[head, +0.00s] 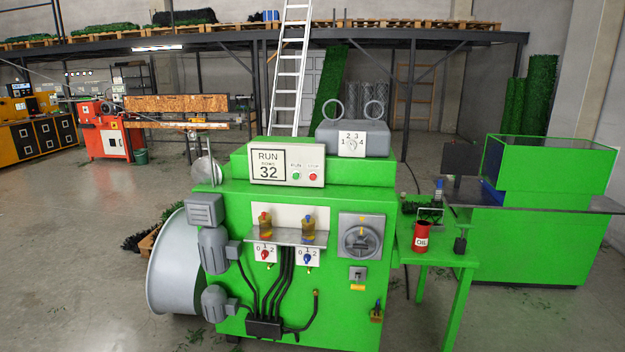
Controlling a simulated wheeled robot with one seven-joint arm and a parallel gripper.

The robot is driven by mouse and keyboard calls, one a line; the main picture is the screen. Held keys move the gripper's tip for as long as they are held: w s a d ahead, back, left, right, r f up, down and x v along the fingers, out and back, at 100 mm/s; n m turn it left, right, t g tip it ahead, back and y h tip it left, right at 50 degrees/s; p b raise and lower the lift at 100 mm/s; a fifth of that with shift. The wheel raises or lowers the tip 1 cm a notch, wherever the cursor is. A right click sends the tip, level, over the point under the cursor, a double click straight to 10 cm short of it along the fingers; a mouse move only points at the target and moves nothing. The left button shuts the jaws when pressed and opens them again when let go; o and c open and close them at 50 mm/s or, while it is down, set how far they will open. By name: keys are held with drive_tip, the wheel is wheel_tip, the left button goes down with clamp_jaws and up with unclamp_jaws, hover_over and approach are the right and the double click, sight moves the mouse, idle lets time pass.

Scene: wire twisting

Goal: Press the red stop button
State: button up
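The red stop button (313,177) is a small round red button on the right part of a white panel (287,165) on top of the green machine (330,210). The label above it seems to read STOP, though it is small. A green run button (296,176) sits just left of it. The panel's display reads RUN and 32. My gripper is not in the head view, so its place and state do not show.
A grey box with a dial (352,144) stands behind and right of the panel. Below are two knobs, a rotary switch (361,240) and black cables. A green side table (436,252) holds a red oil can (421,237).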

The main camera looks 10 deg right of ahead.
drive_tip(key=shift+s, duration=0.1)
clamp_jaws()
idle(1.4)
